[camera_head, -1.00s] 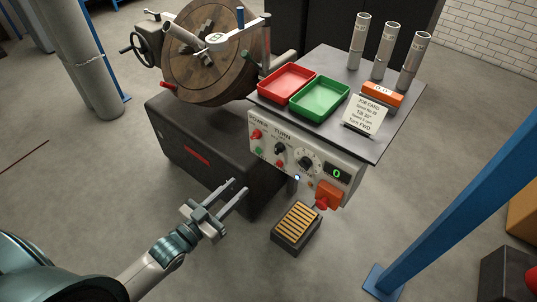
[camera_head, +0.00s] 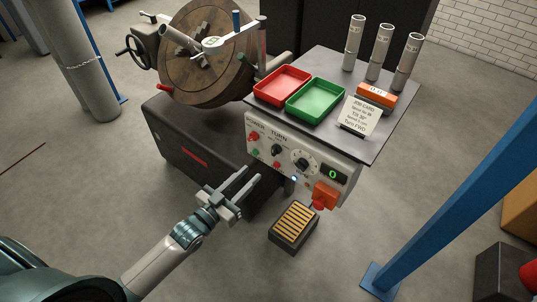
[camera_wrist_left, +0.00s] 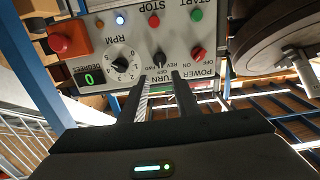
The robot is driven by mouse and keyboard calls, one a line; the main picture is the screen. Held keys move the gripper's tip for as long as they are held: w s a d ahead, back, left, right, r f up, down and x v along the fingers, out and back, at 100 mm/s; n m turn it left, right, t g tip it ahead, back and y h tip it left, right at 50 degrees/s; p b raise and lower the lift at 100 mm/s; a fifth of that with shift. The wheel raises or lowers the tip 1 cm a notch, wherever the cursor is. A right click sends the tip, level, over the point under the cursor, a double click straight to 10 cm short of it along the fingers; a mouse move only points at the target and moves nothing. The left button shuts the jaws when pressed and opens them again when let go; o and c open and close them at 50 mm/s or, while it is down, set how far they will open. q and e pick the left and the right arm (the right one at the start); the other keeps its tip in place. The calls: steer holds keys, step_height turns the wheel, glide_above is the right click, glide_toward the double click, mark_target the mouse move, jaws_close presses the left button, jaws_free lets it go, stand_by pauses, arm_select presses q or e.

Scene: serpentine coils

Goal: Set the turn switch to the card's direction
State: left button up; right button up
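The turn switch (camera_head: 276,150) is a small black knob under the TURN label on the white control panel. In the left wrist view, upside down, the turn switch (camera_wrist_left: 159,59) has OFF, FWD and REV marks around it and seems to point at OFF. The job card (camera_head: 360,118) stands on the table top; its last line reads Turn FWD. My left gripper (camera_head: 252,175) is open and empty in front of the panel, below and left of the switch. In the wrist view its fingertips (camera_wrist_left: 161,76) lie on either side of the switch's line, apparently short of it. My right gripper is out of view.
The speed dial (camera_head: 302,163) sits right of the switch, and the red power knob (camera_head: 253,136) left of it. An orange box with a red button (camera_head: 320,205) is at the panel's lower right. A foot pedal (camera_head: 294,226) stands below. A wooden-faced wheel (camera_head: 208,55) is behind left.

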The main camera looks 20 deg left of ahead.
mark_target(273, 152)
arm_select(q)
steer(key=p+x, duration=0.1)
steer(key=x, duration=0.8)
steer(key=shift+w+p, duration=0.2)
steer(key=shift+p, duration=0.2)
steer(key=shift+w+d, duration=0.25)
steer(key=shift+w, duration=0.35)
jaws_close()
